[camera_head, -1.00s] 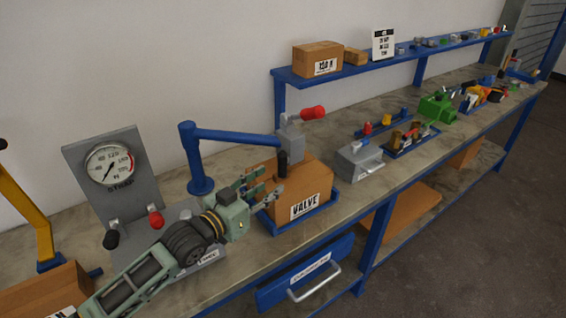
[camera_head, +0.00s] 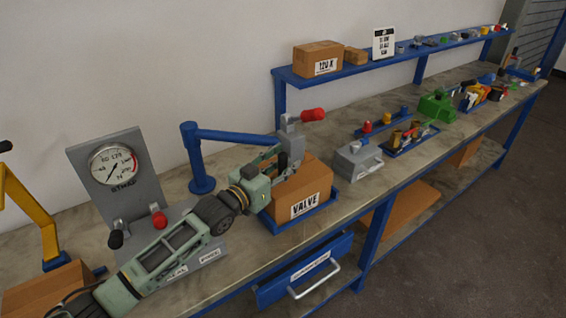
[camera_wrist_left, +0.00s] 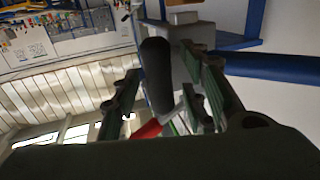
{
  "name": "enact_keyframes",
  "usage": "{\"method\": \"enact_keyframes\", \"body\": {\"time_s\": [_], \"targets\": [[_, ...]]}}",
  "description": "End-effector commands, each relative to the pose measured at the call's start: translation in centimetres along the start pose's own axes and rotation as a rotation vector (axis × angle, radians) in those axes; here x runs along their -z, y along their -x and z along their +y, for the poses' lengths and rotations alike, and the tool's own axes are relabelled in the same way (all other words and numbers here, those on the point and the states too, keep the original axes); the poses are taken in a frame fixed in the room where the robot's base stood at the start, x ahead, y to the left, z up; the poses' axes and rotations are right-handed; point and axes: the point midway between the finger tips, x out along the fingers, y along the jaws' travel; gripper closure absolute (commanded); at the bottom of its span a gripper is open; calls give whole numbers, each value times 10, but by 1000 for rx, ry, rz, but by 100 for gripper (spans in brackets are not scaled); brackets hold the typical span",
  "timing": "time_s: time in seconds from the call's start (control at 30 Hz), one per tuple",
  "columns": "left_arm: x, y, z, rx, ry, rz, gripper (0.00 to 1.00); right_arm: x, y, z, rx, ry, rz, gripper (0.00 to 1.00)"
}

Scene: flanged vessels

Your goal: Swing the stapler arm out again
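The stapler arm (camera_head: 232,136) is a blue bar that reaches right from a blue post at the back of the bench. At its end is a grey head (camera_head: 294,143) with a red handle (camera_head: 313,115), over the VALVE carton (camera_head: 303,189). My left gripper (camera_head: 279,163) is at the head, above the carton's left part. In the left wrist view its fingers (camera_wrist_left: 163,88) are apart, with the head's black grip (camera_wrist_left: 157,68) between them. Slight gaps show beside the grip. The fingers partly hide the head. My right gripper is out of view.
The carton sits in a blue tray (camera_head: 275,228). A gauge panel (camera_head: 113,172) with red and black levers stands left, partly behind my left arm. A grey device (camera_head: 358,160) is right of the carton. A blue shelf (camera_head: 390,64) runs along the back.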

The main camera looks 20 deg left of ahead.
Motion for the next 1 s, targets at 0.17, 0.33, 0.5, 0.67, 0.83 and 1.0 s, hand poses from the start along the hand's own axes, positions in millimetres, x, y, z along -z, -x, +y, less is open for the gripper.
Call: {"method": "enact_keyframes", "body": {"time_s": [0.17,0.33,0.5,0.67,0.83,1.0], "targets": [[0,0,0,0,0,0,65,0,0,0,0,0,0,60],[0,0,0,0,0,-1,79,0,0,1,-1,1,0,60],[0,0,0,0,0,-1,94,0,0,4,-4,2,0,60],[0,0,0,0,0,-1,100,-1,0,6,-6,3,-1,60],[0,1,0,0,0,-1,100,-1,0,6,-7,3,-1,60],[0,-2,0,5,0,1,100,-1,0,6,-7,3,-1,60]]}}
